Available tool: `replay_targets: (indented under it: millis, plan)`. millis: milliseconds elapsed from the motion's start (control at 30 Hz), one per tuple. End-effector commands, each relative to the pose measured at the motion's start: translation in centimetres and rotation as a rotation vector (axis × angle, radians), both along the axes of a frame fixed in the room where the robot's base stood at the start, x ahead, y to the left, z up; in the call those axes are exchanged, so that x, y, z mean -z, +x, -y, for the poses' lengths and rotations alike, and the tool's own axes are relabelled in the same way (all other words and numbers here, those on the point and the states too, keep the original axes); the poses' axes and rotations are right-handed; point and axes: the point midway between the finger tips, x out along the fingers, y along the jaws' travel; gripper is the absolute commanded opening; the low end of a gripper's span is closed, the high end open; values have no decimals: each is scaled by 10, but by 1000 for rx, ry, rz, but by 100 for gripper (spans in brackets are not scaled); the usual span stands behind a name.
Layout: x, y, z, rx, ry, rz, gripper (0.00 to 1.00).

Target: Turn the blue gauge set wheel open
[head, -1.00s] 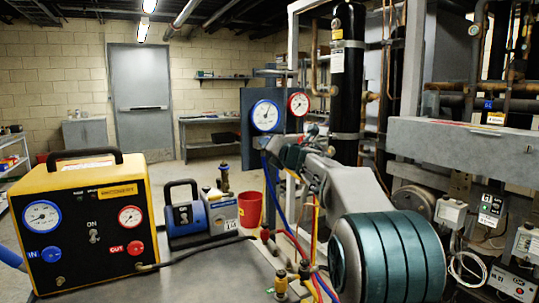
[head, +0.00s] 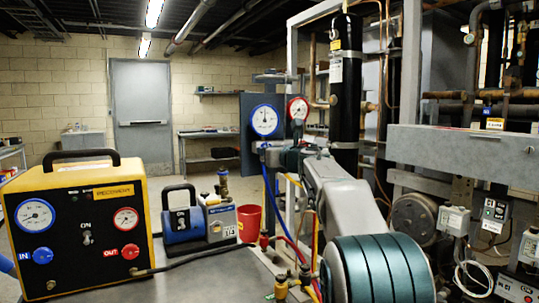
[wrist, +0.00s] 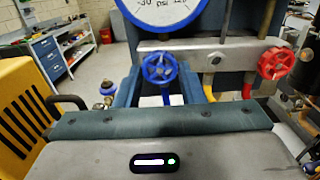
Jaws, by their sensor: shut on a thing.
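The blue wheel (wrist: 160,67) sits on the grey manifold bar (wrist: 215,54) of the gauge set in the wrist view. My gripper (wrist: 160,78) has one finger on each side of it and is shut on it. In the head view my gripper (head: 272,153) is at the manifold under the blue-rimmed gauge (head: 264,120), and the blue wheel is hidden there. The red wheel (wrist: 277,64) is to the right on the same bar, apart from my gripper. The red-rimmed gauge (head: 298,108) stands right of the blue one.
A yellow and black recovery machine (head: 80,220) and a blue pump (head: 190,222) stand on the grey bench at left. Blue, red and yellow hoses hang below the manifold. The compressor rack (head: 460,150) fills the right side.

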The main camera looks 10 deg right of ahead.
Motion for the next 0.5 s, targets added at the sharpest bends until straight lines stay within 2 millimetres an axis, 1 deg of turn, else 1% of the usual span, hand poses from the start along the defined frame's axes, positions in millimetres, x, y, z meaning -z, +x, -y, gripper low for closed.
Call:
replay_targets:
  millis: [467, 500]
  plan:
    - [1, 0, 0, 0, -15, 3, 13]
    - [1, 0, 0, 0, -15, 3, 38]
